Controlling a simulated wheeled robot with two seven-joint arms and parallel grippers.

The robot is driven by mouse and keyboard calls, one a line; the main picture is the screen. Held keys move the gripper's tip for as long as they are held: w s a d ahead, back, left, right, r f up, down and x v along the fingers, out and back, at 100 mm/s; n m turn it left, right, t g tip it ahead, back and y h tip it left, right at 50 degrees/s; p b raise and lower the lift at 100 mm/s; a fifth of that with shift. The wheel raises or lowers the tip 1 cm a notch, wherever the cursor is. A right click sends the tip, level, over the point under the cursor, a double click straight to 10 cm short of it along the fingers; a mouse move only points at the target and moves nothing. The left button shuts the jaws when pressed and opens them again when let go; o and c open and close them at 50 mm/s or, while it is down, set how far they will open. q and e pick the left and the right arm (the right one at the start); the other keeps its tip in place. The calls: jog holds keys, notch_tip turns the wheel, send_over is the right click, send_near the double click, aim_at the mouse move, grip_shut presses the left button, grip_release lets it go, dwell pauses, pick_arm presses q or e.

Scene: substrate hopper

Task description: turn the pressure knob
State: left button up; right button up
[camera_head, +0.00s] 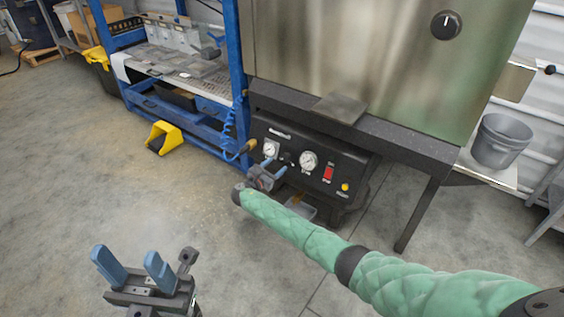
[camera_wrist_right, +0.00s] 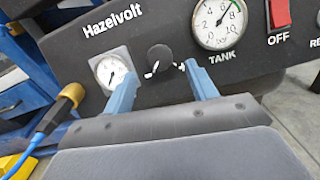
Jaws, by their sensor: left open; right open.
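The black pressure knob (camera_wrist_right: 160,56) is on the dark Hazelvolt panel, between a small gauge (camera_wrist_right: 112,73) and the larger TANK gauge (camera_wrist_right: 219,20) in the right wrist view. A white mark shows at its lower edge. My right gripper (camera_wrist_right: 160,70) is open, its two blue fingers to either side of and just below the knob in the picture; I cannot tell if they touch it. In the head view my right gripper (camera_head: 272,167) is in front of the panel (camera_head: 318,173). My left gripper (camera_head: 125,256) is open and empty over the floor at lower left.
A red OFF switch (camera_head: 328,173) is right of the gauges. A blue hose with a brass fitting (camera_wrist_right: 68,100) is at the panel's left. A metal hopper (camera_head: 350,60) with its own black knob (camera_head: 446,25) stands above.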

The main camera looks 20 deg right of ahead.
aim_at(284, 159)
jog(key=b+x, duration=0.1)
jog(key=x, duration=0.4)
jog(key=shift+c, duration=0.5)
jog(key=c, duration=0.9)
